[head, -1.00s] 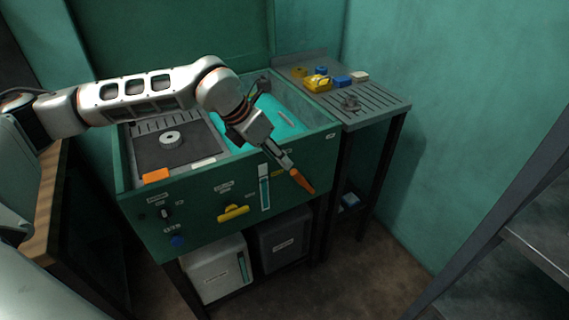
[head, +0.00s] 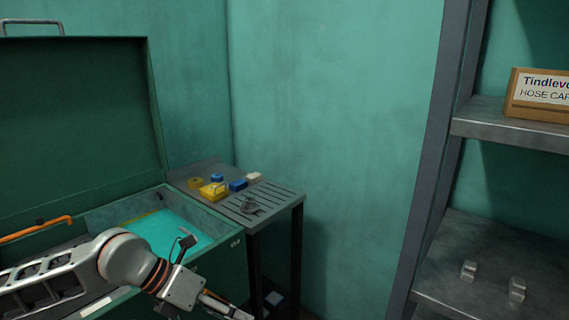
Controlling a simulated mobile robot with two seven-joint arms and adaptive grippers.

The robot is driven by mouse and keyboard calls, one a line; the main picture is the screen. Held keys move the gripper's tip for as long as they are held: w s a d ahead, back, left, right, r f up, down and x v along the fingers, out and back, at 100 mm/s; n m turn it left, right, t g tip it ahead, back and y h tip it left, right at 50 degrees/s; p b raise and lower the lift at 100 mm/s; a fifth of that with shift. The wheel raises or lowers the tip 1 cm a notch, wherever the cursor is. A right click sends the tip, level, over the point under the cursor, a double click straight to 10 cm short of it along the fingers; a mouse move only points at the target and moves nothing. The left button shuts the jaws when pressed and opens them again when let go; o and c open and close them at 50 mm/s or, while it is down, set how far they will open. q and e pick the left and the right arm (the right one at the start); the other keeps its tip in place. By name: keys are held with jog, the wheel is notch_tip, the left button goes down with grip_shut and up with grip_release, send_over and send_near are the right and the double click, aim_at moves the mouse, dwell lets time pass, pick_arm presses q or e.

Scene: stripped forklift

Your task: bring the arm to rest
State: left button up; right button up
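My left arm (head: 125,258) comes in from the lower left, across the front of the green parts washer (head: 228,238). Its wrist points down and right. The fingers of my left gripper run past the bottom edge of the head view, so their opening is hidden. My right gripper is not in view.
The washer's lid (head: 75,120) stands open over a basin with teal liquid (head: 165,232). A slatted side table (head: 272,200) holds a yellow item (head: 213,192), a blue block (head: 238,185) and other small parts. A grey shelf (head: 490,122) with a labelled box (head: 540,92) stands right.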

pick_arm(q)
jog(key=s+d+r+n+h, duration=0.3)
jog(key=d+h, duration=0.2)
jog(key=d, duration=0.2)
jog(key=s+d+r+n+h, duration=0.2)
jog(key=s+d+h, duration=0.2)
jog(key=d, duration=0.3)
jog(key=w+a+f+n+t+y+p, duration=0.1)
jog(key=w+a+f+n+t+y, duration=0.25)
jog(key=a+f+n+t, duration=0.6)
jog(key=w+a+f+n+t+y, duration=0.2)
jog(key=n+t+y, duration=0.2)
jog(key=n, duration=1)
jog(key=s+a+f+n+g+y, duration=0.2)
jog(key=s+a+f+n+y, duration=0.1)
jog(key=s+f, duration=0.5)
jog(key=s+a+f+n+g+y, duration=0.3)
jog(key=s+a+f+n, duration=0.3)
jog(key=f, duration=0.7)
jog(key=shift+s+a+f+y+p, duration=0.35)
jog(key=shift+s+a+y, duration=0.4)
jog(key=shift+s+a, duration=0.3)
jog(key=shift+r, duration=0.1)
